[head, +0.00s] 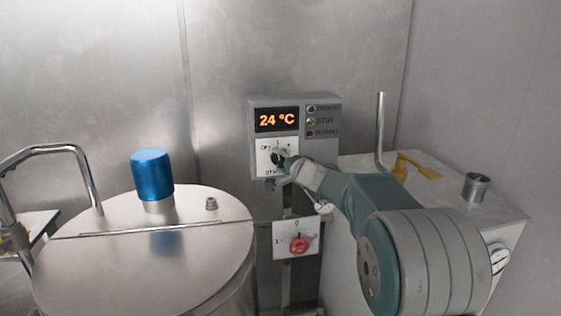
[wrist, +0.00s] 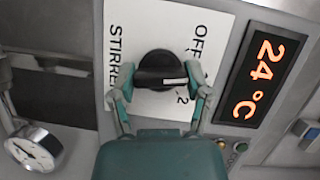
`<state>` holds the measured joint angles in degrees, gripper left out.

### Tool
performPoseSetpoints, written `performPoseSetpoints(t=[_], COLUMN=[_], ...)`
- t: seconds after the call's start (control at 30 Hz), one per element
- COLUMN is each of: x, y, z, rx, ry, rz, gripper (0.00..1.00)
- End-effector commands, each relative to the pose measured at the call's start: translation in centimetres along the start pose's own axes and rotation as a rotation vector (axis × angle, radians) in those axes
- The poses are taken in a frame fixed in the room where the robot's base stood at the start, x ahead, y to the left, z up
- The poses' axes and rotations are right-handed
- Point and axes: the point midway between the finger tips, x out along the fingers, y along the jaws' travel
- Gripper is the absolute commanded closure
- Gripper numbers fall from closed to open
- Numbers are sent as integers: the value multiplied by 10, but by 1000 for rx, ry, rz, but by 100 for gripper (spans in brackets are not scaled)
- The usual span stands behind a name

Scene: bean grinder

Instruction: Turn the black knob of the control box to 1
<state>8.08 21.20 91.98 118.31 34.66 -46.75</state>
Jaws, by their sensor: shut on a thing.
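The control box (head: 295,133) is grey and hangs on the back wall, with an orange display reading 24 °C. Its black knob (head: 276,157) sits on a white plate below the display. In the wrist view the black knob (wrist: 158,66) has a white mark pointing right, between the "OFF" print and a "2". My gripper (head: 285,162) reaches in from the right; in the wrist view my gripper (wrist: 155,82) is shut on the knob, a green finger on either side. The fingers and palm hide part of the plate.
A steel vessel (head: 110,255) with a blue cap (head: 152,174) stands at left. A red knob (head: 299,245) on a white plate is below the box. A gauge (wrist: 33,146) is at lower left in the wrist view. A steel cabinet (head: 450,180) stands at right.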

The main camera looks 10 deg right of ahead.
Motion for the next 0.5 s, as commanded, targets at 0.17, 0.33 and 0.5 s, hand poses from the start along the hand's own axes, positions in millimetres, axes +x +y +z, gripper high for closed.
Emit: performPoseSetpoints(t=[0.17, 0.33, 0.5], x=[1, 1, 1], y=[8, 8, 8], z=[3, 3, 3], rx=[100, 158, 188], ry=[-5, -5, -4], rz=[-27, -51, -62], gripper=[85, 85, 85])
